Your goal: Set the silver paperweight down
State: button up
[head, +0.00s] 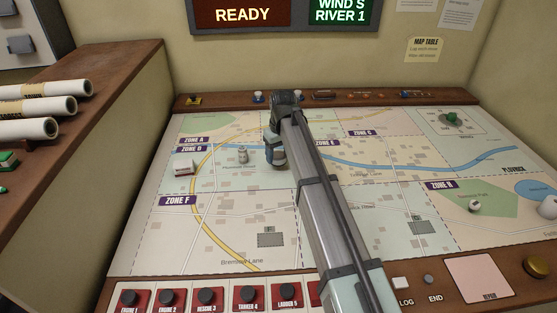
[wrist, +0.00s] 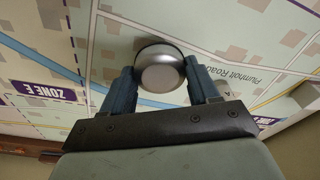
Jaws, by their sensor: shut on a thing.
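The silver paperweight (wrist: 160,72) is a round, shiny piece between the two blue fingers of my gripper (wrist: 161,88) in the wrist view. My gripper is shut on it. In the head view, my gripper (head: 276,163) is low over the map table (head: 300,220), near the border of Zone D and Zone E.
A small grey piece (head: 243,156) stands just left of my gripper. A white block (head: 183,167) is farther left, near Zone D. A green piece (head: 452,118) and white round pieces (head: 474,206) are on the right. Red-based buttons (head: 207,297) line the front edge.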

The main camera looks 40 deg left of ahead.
aim_at(281, 158)
jog(key=shift+f, duration=1.35)
jog(key=shift+f, duration=0.1)
jog(key=o, duration=1.4)
jog(key=shift+o, duration=0.2)
notch_tip(281, 158, up, 12)
jog(key=d, duration=0.1)
jog(key=shift+s+d, duration=0.2)
jog(key=shift+s, duration=0.05)
